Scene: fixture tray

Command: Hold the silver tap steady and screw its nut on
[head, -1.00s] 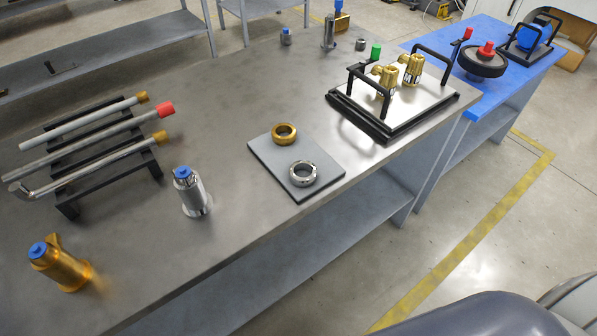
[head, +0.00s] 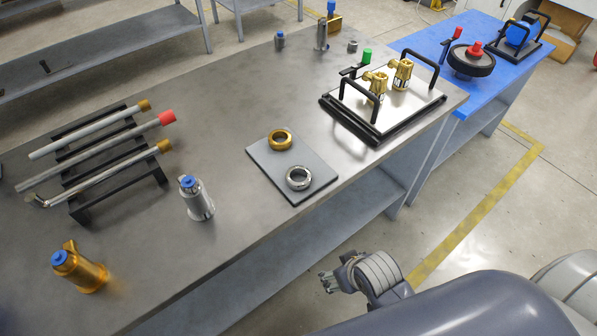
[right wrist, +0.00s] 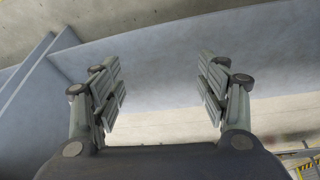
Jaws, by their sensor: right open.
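The silver tap (head: 197,200), with a blue top, stands upright on the grey workbench. A silver nut (head: 299,178) lies on a grey plate (head: 293,196) to its right, beside a gold nut (head: 280,140). My right gripper (head: 326,283) is in front of the bench's edge, apart from the tap and nuts. In the right wrist view, my right gripper (right wrist: 164,88) is open and empty, with its fingers wide apart and a grey shelf surface beyond. My left gripper is not in view.
A gold tap (head: 80,270) stands at the front left. A black rack (head: 120,184) holds rods behind it. A black-framed tray (head: 352,124) with brass fittings sits at the right, before a blue table (head: 482,82). The bench around the silver tap is clear.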

